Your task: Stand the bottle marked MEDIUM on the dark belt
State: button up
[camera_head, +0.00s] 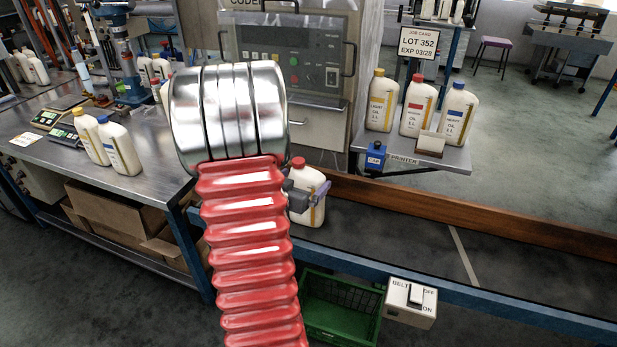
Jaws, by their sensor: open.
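A white bottle with a red cap (311,211) stands upright on the dark belt (390,235), near its left end. The marking on its label is hidden or too small to read. My gripper (306,196) is open, with its grey and purplish jaw parts at the upper body of this bottle. My red ribbed arm and its metal rings hide the bottle's left side and part of the gripper. On the printer shelf (436,160) stand three bottles: yellow-capped (381,105), red-capped (416,109) and blue-capped (456,115).
Two bottles, yellow-capped (90,138) and blue-capped (120,150), stand on the steel bench (150,186) at left. A belt switch box (410,303) and green crate (340,312) are at the belt's front. A wooden rail (480,220) runs behind it. The belt's right part is clear.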

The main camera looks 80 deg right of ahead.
jog(key=shift+v, duration=2.7)
jog(key=w+a+r+n+t+y, duration=0.15)
jog(key=w+a+t, duration=0.25)
jog(key=w, duration=0.5)
jog(key=w+a+r+n+t+y, duration=0.1)
jog(key=w+a+r+n+t, duration=0.3)
jog(key=w, duration=0.5)
jog(key=w+a+r+n+t+y, duration=0.1)
jog(key=w+a+n+t+y, duration=0.15)
jog(key=w+a, duration=0.4)
jog(key=w+a+r+n+t+y, duration=0.1)
jog(key=w+a+r+n+y, duration=0.15)
jog(key=a, duration=0.75)
jog(key=s+a+r+n+y, duration=0.2)
jog(key=a+n+y, duration=0.35)
jog(key=a, duration=1.35)
jog(key=s+a+n+g+y, duration=0.1)
jog(key=s+a+n+g, duration=0.2)
jog(key=s+a, duration=0.6)
jog(key=shift+s+r+n+g, duration=0.35)
jog(key=shift+s+r+n, duration=0.1)
jog(key=shift+s, duration=0.75)
